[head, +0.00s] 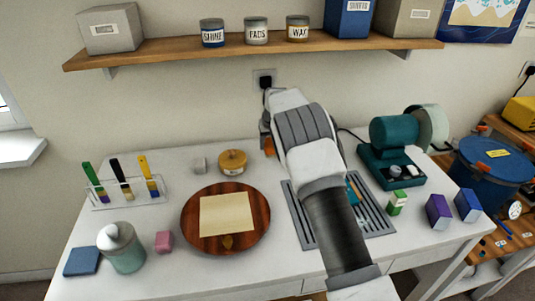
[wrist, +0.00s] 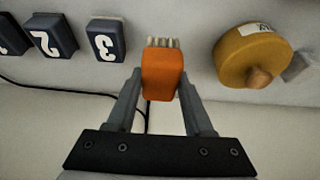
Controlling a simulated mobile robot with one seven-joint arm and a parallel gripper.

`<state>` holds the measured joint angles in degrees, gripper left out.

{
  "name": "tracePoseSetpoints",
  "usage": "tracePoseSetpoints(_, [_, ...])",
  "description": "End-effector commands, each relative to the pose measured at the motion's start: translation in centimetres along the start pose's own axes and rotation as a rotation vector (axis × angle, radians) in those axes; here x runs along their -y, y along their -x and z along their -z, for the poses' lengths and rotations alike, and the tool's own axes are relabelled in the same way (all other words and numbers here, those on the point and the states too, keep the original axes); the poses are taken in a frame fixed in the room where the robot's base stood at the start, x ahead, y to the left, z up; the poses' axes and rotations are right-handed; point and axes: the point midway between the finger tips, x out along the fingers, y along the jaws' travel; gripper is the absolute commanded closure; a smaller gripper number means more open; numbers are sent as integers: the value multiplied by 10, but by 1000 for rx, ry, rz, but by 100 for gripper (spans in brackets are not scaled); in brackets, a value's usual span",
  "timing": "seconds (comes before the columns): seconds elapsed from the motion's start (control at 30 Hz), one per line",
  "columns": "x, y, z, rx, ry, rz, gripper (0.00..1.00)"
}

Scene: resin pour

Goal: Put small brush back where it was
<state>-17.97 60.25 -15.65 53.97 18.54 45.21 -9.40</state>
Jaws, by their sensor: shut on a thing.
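My gripper (wrist: 160,92) is shut on the small brush (wrist: 162,72), which has an orange body and a row of pale bristles pointing away from the gripper. In the head view a bit of orange, likely the brush (head: 269,147), shows at the left edge of my arm, near the wall above the table's back. The arm hides most of the gripper there. The brush appears held clear of other things in the wrist view.
On the white table are a brush rack (head: 128,191) with several brushes, a round wooden board (head: 190,233), a lidded jar (head: 122,249) and a slotted grey tray (head: 375,220) partly behind my arm. A green grinder (head: 392,150) stands right. A shelf (head: 250,48) hangs above.

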Motion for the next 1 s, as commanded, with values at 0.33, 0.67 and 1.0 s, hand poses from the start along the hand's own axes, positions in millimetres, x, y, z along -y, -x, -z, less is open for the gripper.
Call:
tracePoseSetpoints(0.33, [8,-28,-10,2,0,-1,100])
tracePoseSetpoints(0.67, [8,-42,-16,-2,-1,-1,100])
tracePoseSetpoints(1.0, [8,-45,-17,-1,-1,0,18])
